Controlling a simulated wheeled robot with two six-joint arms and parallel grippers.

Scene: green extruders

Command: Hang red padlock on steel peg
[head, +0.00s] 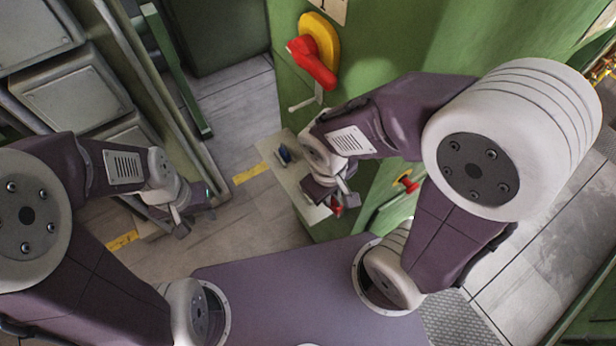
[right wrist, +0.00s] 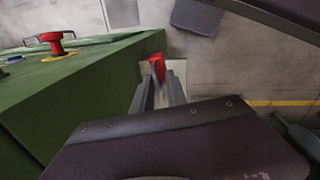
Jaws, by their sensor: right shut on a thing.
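The red padlock (head: 337,206) is at the tips of my right gripper (head: 342,197), mostly hidden by it in the head view. In the right wrist view the red padlock (right wrist: 157,67) sits between the ends of the two fingers, which are shut on it. A pale shelf shows behind and below it. The steel peg (head: 302,104) is a short pale rod on the green cabinet, below the red switch handle, above and apart from the padlock. My left gripper (head: 192,214) is empty, its fingers apart, over the floor at the left.
A pale shelf (head: 287,182) juts from the green cabinet (head: 380,40) and bears a small blue object (head: 284,155). A red handle on a yellow disc (head: 318,42) sits above the peg. A red knob (head: 406,182) is at the right. Grey bins (head: 72,95) stand left.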

